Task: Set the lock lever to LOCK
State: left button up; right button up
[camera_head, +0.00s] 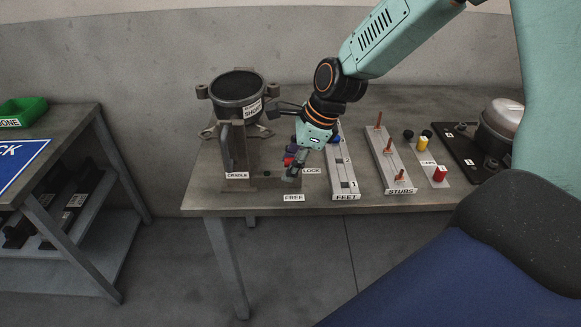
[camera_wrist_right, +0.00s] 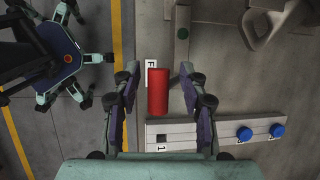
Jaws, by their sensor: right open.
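The lock lever's red handle (camera_wrist_right: 157,92) shows in the right wrist view between the two fingers of my right gripper (camera_wrist_right: 162,78), with gaps on both sides. The gripper is open and not closed on it. The handle partly covers a white label starting with F. In the head view my right gripper (camera_head: 292,164) points down over the lever, and a bit of red shows at its fingers. The LOCK label (camera_head: 312,171) is just right of it and the FREE label (camera_head: 294,198) is in front. The lever's lower part is mostly hidden. My left gripper is not in view.
Left of the gripper stands the cradle post (camera_head: 237,155) with a dark compressor shell (camera_head: 238,88) behind. Close on the right are the FEET rack (camera_head: 345,180) and the STUBS rack (camera_head: 389,165). The table's front edge is near.

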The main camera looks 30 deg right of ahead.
jog(key=shift+s+a+r, duration=0.1)
jog(key=shift+a, duration=0.1)
jog(key=shift+d, duration=0.15)
jog(key=c, duration=0.6)
grip_shut()
